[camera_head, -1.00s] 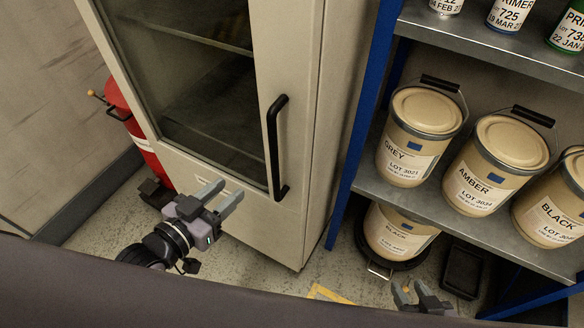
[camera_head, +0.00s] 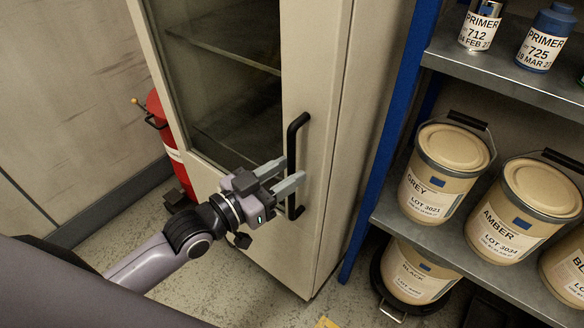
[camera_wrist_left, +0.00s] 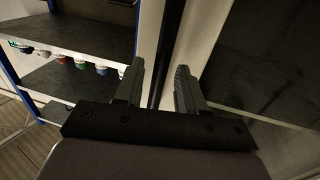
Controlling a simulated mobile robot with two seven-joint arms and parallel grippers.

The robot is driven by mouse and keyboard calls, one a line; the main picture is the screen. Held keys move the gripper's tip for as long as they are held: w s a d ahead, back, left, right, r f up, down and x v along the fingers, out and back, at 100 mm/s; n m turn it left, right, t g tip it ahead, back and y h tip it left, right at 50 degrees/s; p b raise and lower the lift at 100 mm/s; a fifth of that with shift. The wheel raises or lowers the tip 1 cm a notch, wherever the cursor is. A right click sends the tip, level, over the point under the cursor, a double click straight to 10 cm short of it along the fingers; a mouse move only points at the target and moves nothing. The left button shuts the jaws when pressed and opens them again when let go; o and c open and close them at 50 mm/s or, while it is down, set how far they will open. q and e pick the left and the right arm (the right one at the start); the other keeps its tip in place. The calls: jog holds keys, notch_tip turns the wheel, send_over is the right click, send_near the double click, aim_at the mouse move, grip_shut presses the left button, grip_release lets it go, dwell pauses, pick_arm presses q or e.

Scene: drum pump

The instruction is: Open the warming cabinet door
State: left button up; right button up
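The warming cabinet (camera_head: 325,90) stands in the middle of the head view. Its glazed door (camera_head: 220,100) looks shut. The door has a long black upright handle (camera_head: 292,140) on its right side. My left gripper (camera_head: 294,169) is open at the lower half of the handle, one finger on each side of it as pictured. In the left wrist view the dark handle bar (camera_wrist_left: 168,45) runs between the two spread fingers (camera_wrist_left: 158,85). I cannot tell whether either finger touches it. My right gripper is not in view.
A blue-framed shelf unit stands close right of the cabinet, with paint pails such as the grey one (camera_head: 430,185) and primer cans (camera_head: 480,25). A red extinguisher (camera_head: 170,150) stands left of the cabinet. The floor (camera_head: 235,280) in front is mostly clear.

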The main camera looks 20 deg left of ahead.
pick_arm(q)
jog(key=shift+x, duration=0.95)
grip_shut()
jog(key=shift+s, duration=0.1)
